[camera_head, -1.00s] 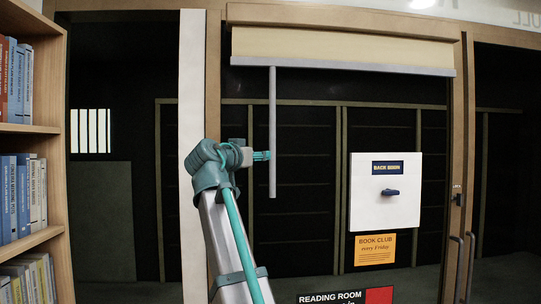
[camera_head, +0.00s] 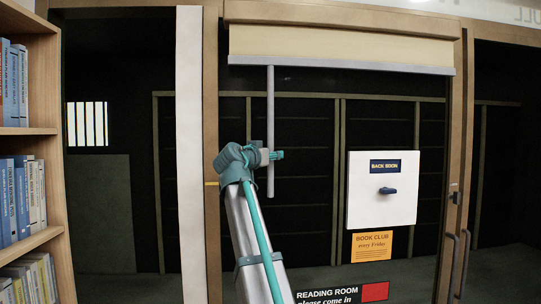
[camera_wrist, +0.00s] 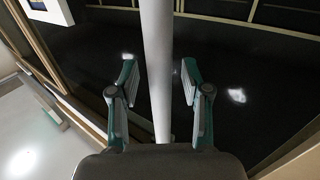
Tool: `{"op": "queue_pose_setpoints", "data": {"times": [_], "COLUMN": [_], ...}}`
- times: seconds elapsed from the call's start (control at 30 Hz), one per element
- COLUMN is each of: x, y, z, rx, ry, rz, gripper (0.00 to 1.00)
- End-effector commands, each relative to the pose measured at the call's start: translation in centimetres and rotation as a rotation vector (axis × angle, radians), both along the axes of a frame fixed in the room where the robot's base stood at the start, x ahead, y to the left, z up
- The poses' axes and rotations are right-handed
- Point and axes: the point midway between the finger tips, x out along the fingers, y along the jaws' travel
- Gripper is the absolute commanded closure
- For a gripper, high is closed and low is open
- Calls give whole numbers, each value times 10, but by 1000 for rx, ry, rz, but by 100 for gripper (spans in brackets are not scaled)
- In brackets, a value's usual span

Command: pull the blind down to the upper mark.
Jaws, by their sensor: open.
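The cream blind (camera_head: 340,45) is rolled mostly up at the top of the glass door. A grey bar (camera_head: 340,65) edges its bottom. A grey pull rod (camera_head: 271,110) hangs from that bar. My gripper (camera_head: 277,155) is at the rod's lower part. In the wrist view the open fingers of my gripper (camera_wrist: 158,78) stand on either side of the rod (camera_wrist: 157,40), with gaps showing. A small yellow mark (camera_head: 211,183) is on the frame post left of the door, well below the blind's bar. I see no other mark.
A white box (camera_head: 383,210) with a blue knob (camera_head: 388,191) is on the door, right of the rod. An orange book club sign (camera_head: 372,245) is below it. Door handles (camera_head: 455,262) are at the right. A bookshelf (camera_head: 55,190) stands at the left.

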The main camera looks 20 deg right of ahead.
Motion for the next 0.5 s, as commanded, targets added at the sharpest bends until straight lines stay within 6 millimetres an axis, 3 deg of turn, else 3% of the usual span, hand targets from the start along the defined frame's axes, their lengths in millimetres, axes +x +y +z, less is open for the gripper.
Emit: {"op": "queue_pose_setpoints", "data": {"times": [0.07,0.33,0.5], "x": [0,0,0], "y": [0,0,0], "z": [0,0,0], "rx": [0,0,0], "ry": [0,0,0], "rz": [0,0,0], "gripper": [52,98,100]}}
